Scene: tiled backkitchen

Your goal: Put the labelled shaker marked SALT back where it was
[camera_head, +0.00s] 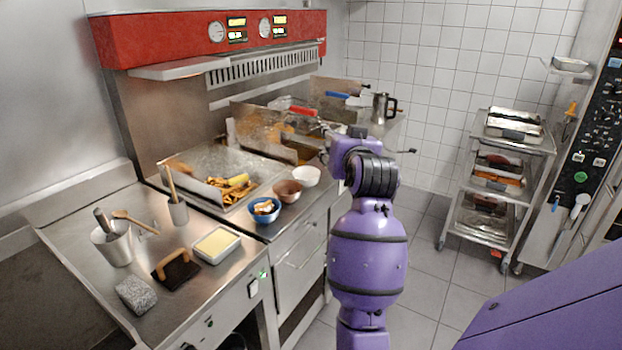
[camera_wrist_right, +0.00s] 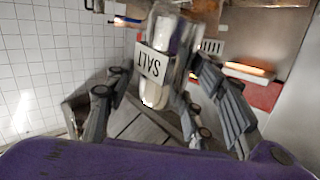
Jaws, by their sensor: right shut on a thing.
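The shaker marked SALT (camera_wrist_right: 153,67) is pale with a white label, and its lettering reads upside down in the right wrist view. It sits between the fingers of my right gripper (camera_wrist_right: 165,85), which is shut on it. In the head view my right gripper (camera_head: 333,152) is beside the fryer's right part, near the counter's front edge. The shaker cannot be made out there; my wrist seems to hide it. My left gripper is not in view. The place where the shaker was cannot be told from these frames.
White bowl (camera_head: 306,176), brown bowl (camera_head: 287,191) and blue bowl (camera_head: 264,210) line the counter's front edge. Fryer baskets with red handle (camera_head: 303,111) and blue handle (camera_head: 337,95) stand behind. A metal jug (camera_head: 381,107) is at the far end. A trolley (camera_head: 487,190) stands right; the floor between is clear.

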